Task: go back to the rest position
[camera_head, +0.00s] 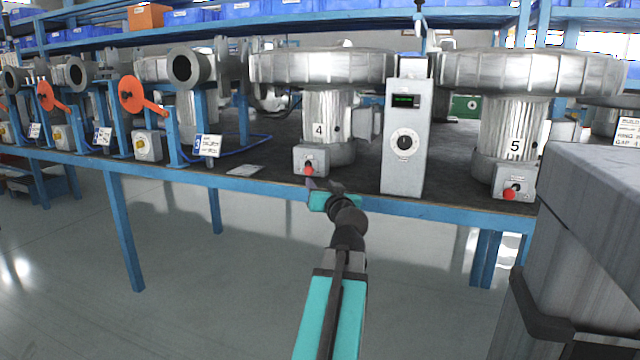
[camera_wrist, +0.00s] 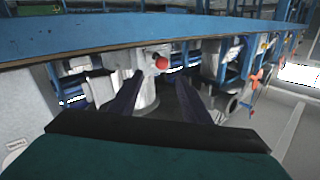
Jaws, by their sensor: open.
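My gripper (camera_head: 312,184) is at the front edge of the bench, just below and in front of the small switch box (camera_head: 311,160) of blower 4. In the wrist view my gripper (camera_wrist: 160,88) shows two dark fingers spread apart with nothing between them. The red knob (camera_head: 308,170) of that box is close to the fingertips in the head view. In the wrist view a red knob (camera_wrist: 162,63) shows beyond the gap between the fingers. I cannot tell whether a finger touches it. The arm reaches up from the lower middle of the head view.
Blower 4 (camera_head: 327,118) and blower 5 (camera_head: 512,133) stand on the bench with a grey control box (camera_head: 404,150) between them. Orange handwheels (camera_head: 130,95) are at left. A grey cabinet (camera_head: 590,230) stands close at right. The floor (camera_head: 230,280) in front is clear.

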